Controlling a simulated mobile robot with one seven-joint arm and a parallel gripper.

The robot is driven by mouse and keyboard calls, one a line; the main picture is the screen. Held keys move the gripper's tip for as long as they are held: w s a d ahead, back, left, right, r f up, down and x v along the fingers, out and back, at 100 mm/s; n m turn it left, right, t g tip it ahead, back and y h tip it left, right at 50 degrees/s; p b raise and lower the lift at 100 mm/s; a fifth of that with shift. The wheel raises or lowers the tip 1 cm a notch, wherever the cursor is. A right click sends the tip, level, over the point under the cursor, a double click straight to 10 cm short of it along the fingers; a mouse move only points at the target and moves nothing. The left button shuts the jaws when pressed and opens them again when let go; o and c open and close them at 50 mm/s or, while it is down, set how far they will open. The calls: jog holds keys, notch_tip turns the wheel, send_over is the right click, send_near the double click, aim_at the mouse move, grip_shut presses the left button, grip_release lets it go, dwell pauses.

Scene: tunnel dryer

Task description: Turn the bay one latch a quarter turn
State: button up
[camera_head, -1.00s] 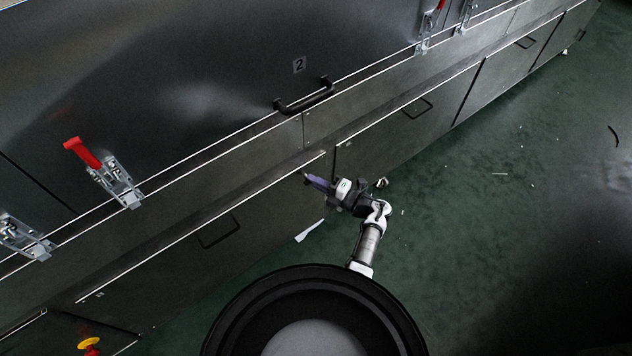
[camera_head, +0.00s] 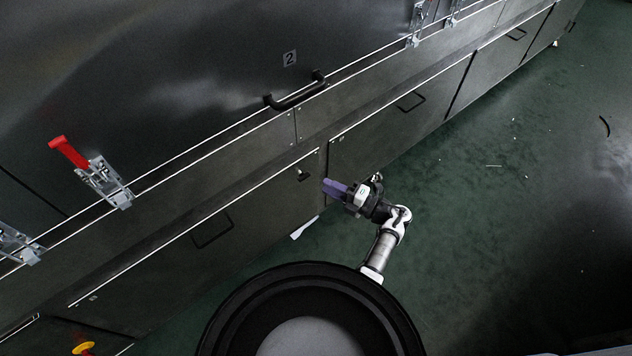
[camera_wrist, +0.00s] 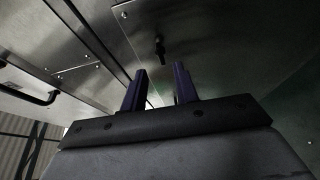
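A small dark latch (camera_head: 303,174) sits near the upper right corner of a lower grey panel (camera_head: 250,205). In the wrist view the latch (camera_wrist: 160,46) stands out from the metal panel beyond my fingers, its narrow grip running roughly up and down in the picture. My gripper (camera_head: 333,187) is to the right of the latch in the head view, apart from it. In the wrist view its two purple fingers (camera_wrist: 159,76) are spread with nothing between them. No marking that reads bay one is legible.
Above are a door marked 2 (camera_head: 289,58) with a black bar handle (camera_head: 296,92) and a red-handled toggle clamp (camera_head: 92,172). A yellow knob (camera_head: 84,348) is at lower left. Green floor (camera_head: 490,200) is open to the right; a white scrap (camera_head: 303,228) lies by the panel.

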jog(key=v, duration=0.6)
jog(key=shift+d+b, duration=0.15)
jog(key=shift+b, duration=0.3)
